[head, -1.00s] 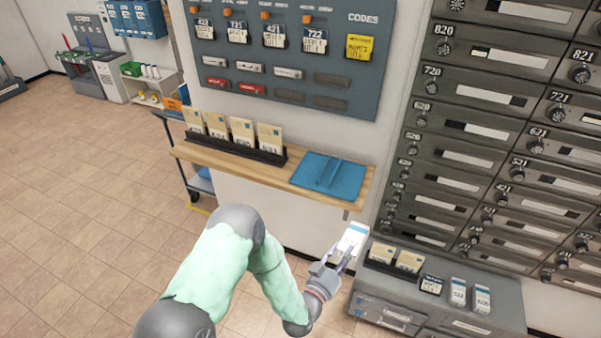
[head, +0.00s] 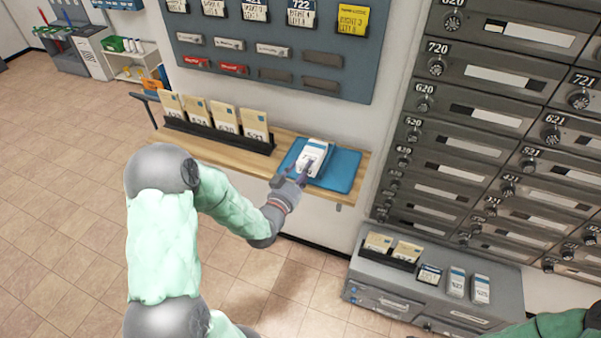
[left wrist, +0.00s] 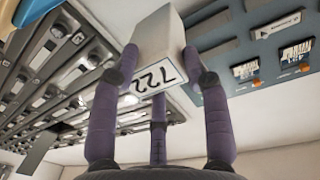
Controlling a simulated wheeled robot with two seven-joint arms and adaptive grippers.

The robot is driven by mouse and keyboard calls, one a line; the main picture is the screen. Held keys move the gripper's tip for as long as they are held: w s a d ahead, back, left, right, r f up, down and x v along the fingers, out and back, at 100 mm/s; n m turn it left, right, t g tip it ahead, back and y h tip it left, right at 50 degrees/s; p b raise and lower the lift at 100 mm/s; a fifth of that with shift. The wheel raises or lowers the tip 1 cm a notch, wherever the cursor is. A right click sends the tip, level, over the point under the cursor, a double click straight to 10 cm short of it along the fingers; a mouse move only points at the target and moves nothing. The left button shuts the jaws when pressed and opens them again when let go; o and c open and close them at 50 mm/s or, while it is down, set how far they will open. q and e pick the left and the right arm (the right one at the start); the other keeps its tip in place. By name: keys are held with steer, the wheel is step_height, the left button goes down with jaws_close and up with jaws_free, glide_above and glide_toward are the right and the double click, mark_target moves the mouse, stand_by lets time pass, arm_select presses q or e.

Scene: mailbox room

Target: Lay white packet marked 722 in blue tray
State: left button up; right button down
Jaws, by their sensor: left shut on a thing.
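The white packet (head: 312,157) has a blue band in the head view. In the left wrist view the packet (left wrist: 158,45) shows the number 722 upside down. My left gripper (head: 302,174) is shut on it, with fingers on both sides of it in the left wrist view (left wrist: 158,65). The blue tray (head: 343,172) lies on the wooden shelf. In the head view the packet overlaps the left and middle part of the tray; I cannot tell whether it touches it. My right gripper is not in view; a piece of my right arm shows at the lower right.
A black rack (head: 215,136) of several tan envelopes stands on the shelf (head: 260,165) left of the tray. A grey cabinet (head: 430,300) below right holds more envelopes and white packets (head: 457,282). Numbered mailboxes (head: 490,130) fill the right wall. A codes board (head: 270,60) hangs above the shelf.

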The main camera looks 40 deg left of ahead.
arm_select(q)
steer(key=w+f, duration=0.1)
steer(key=w, duration=0.1)
steer(key=w+a, duration=0.1)
steer(key=w, duration=0.1)
steer(key=w+f+b, duration=0.1)
steer(key=w, duration=0.1)
steer(key=shift+w+a+f, duration=0.2)
steer(key=shift+f, duration=0.15)
steer(key=shift+w+a+f, duration=0.1)
steer(key=shift+w+f, duration=0.05)
steer(key=shift+w, duration=0.25)
steer(key=shift+w+a+f, duration=0.1)
steer(key=shift+w+f, duration=0.05)
steer(key=shift+w, duration=0.25)
steer(key=f+b, duration=0.2)
steer(key=shift+s+b, duration=0.1)
steer(key=shift+b, duration=0.25)
steer(key=shift+f+b, duration=0.7)
steer(key=shift+b, duration=0.2)
steer(key=o, duration=1.2)
